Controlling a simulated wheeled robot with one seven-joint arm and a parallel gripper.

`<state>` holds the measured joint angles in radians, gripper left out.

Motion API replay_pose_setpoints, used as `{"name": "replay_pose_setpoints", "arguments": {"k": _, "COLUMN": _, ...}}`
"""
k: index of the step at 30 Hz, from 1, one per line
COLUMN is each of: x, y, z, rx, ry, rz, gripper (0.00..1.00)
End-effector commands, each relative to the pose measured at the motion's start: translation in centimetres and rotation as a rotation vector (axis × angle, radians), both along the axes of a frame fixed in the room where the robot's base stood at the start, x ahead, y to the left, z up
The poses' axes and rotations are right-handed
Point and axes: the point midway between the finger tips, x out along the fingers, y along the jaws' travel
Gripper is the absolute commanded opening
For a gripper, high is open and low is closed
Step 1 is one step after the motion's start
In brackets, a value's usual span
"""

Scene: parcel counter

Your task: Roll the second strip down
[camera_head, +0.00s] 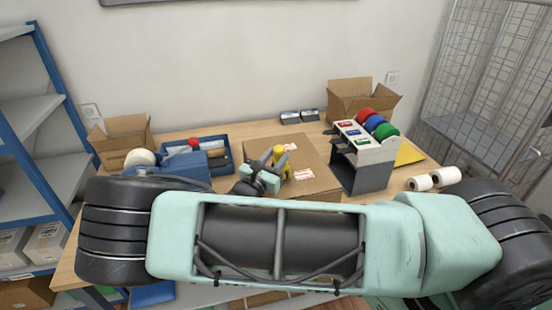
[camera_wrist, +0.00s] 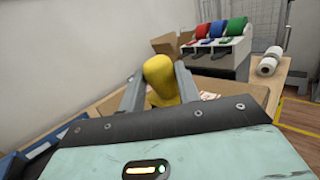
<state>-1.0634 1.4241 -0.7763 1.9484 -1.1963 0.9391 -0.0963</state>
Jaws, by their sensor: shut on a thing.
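A closed cardboard parcel (camera_head: 308,165) lies on the table. A light strip with red print (camera_head: 293,181) runs across its top, and another printed label (camera_head: 303,174) lies beside it. My gripper (camera_head: 274,160) is over the parcel, shut on a yellow tool (camera_head: 282,158). In the wrist view the yellow tool (camera_wrist: 161,80) stands between the two grey fingers, and its rounded top shows. Its lower end is hidden by my gripper body, so I cannot tell whether it touches the parcel.
A dispenser with red, blue and green rolls (camera_head: 365,160) stands right of the parcel. White rolls (camera_head: 432,180) lie near the table's right side. A blue tray (camera_head: 205,150) and blue tape dispenser (camera_head: 178,168) are at left. Open cartons (camera_head: 362,98) stand behind.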

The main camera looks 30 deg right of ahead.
Motion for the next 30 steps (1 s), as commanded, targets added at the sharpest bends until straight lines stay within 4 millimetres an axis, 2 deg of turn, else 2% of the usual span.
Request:
{"name": "replay_pose_setpoints", "arguments": {"k": 8, "x": 1.17, "y": -0.33, "z": 0.0, "rx": 0.0, "ry": -0.001, "rz": 0.0, "gripper": 0.07}}
{"name": "replay_pose_setpoints", "arguments": {"k": 30, "x": 1.17, "y": -0.35, "z": -0.77, "rx": -0.001, "ry": 0.0, "rz": 0.0, "gripper": 0.07}}
